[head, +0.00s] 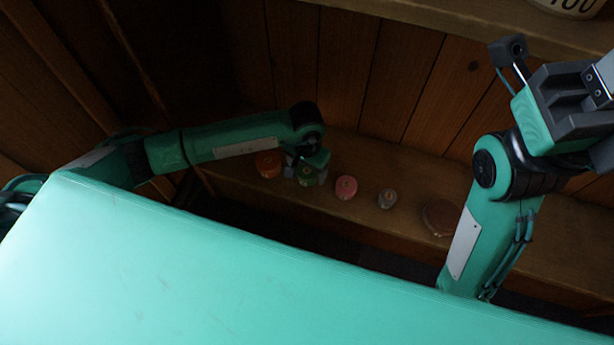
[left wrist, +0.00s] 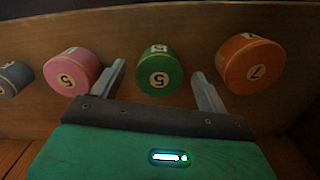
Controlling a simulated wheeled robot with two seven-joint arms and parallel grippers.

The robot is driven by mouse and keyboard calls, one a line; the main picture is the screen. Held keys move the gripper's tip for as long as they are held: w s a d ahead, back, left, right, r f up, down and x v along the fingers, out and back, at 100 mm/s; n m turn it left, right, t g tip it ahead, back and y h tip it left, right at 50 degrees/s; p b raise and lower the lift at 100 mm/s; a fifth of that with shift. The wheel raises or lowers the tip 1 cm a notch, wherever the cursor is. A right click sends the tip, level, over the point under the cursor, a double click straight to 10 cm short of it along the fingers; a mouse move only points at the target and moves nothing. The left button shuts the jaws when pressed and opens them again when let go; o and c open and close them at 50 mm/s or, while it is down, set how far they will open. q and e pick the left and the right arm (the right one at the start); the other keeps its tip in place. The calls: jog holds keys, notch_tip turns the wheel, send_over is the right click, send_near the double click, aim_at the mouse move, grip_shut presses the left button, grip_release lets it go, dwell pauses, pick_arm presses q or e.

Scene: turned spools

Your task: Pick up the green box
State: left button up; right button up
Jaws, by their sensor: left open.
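The green box (head: 306,180) is a round, spool-like piece with a pale label, on the wooden shelf under my left gripper (head: 307,167), which partly hides it. In the left wrist view the green box (left wrist: 159,72) shows a 5 on its top and side. The open fingers of my left gripper (left wrist: 158,74) point towards it, one to each side in the picture. Nothing is held between them. I cannot tell whether the fingers reach down around it. My right gripper (head: 572,105) is raised at the upper right, far from the green box; its fingers are not clear.
An orange spool (head: 267,164) marked 7 (left wrist: 253,64) stands on one side of the green one, a pink spool (head: 346,187) on the other. A grey spool (head: 387,198) and a brown one (head: 439,217) stand further right. A plank wall (head: 350,75) rises behind.

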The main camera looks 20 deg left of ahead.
pick_arm(q)
notch_tip(320, 180, down, 2)
jog(key=shift+f+b, duration=0.1)
jog(key=shift+b, duration=0.2)
jog(key=c, duration=1.1)
jog(key=shift+o, duration=0.2)
